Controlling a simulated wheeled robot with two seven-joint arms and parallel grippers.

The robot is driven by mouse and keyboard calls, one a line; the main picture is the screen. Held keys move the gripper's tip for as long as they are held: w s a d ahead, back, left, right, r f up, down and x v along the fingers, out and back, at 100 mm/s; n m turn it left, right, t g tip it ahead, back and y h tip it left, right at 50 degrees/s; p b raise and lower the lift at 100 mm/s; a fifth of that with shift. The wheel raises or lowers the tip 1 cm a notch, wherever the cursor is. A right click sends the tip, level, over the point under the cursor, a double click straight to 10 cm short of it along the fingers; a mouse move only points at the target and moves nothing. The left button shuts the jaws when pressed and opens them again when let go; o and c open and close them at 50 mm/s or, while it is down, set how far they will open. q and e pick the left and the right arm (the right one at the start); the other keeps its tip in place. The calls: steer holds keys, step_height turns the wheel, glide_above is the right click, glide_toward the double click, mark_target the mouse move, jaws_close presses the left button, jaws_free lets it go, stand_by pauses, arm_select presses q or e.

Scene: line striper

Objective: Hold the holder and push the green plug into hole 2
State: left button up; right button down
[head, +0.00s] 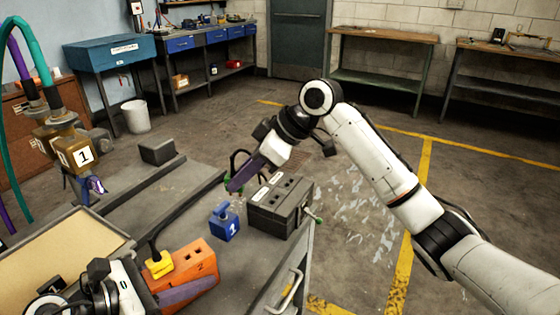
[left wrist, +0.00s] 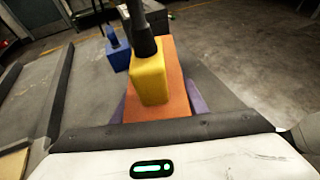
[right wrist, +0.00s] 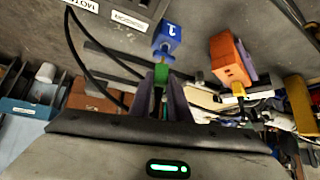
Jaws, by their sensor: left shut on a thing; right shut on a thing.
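The orange holder (head: 200,262) lies at the front of the bench top, with a yellow plug (head: 159,264) at its left end. My left gripper (head: 185,292) is shut on the holder; its purple fingers also flank it in the left wrist view (left wrist: 158,105). My right gripper (head: 238,181) is shut on the green plug (right wrist: 160,76), held in the air behind the blue block and left of the grey box. In the head view the fingers mostly hide the plug. Small dark holes show on the holder, but I cannot read a number 2 by any.
A blue block (head: 224,227) marked 1 stands between the holder and the dark grey box (head: 270,216), which has labels and openings on top. Black cable loops near the right gripper. A tan-floored tray (head: 62,255) lies at left. Hanging hoses and a block marked 1 (head: 78,153) are at far left.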

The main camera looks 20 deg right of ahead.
steer(key=s+a+r+n+g+y, duration=0.1)
steer(key=s+a+r+n+g, duration=0.1)
steer(key=s+a+n+g, duration=0.3)
steer(key=s+a+r+n+g, duration=0.2)
steer(key=s+a+r+n, duration=0.15)
steer(key=a+n, duration=0.3)
steer(key=shift+m, duration=0.35)
steer(key=shift+s+f, duration=0.1)
steer(key=shift+f, duration=3.05)
steer(key=shift+f, duration=1.35)
steer(key=c, duration=1.3)
jaws_free()
steer(key=shift+o, duration=0.2)
steer(key=v, duration=0.7)
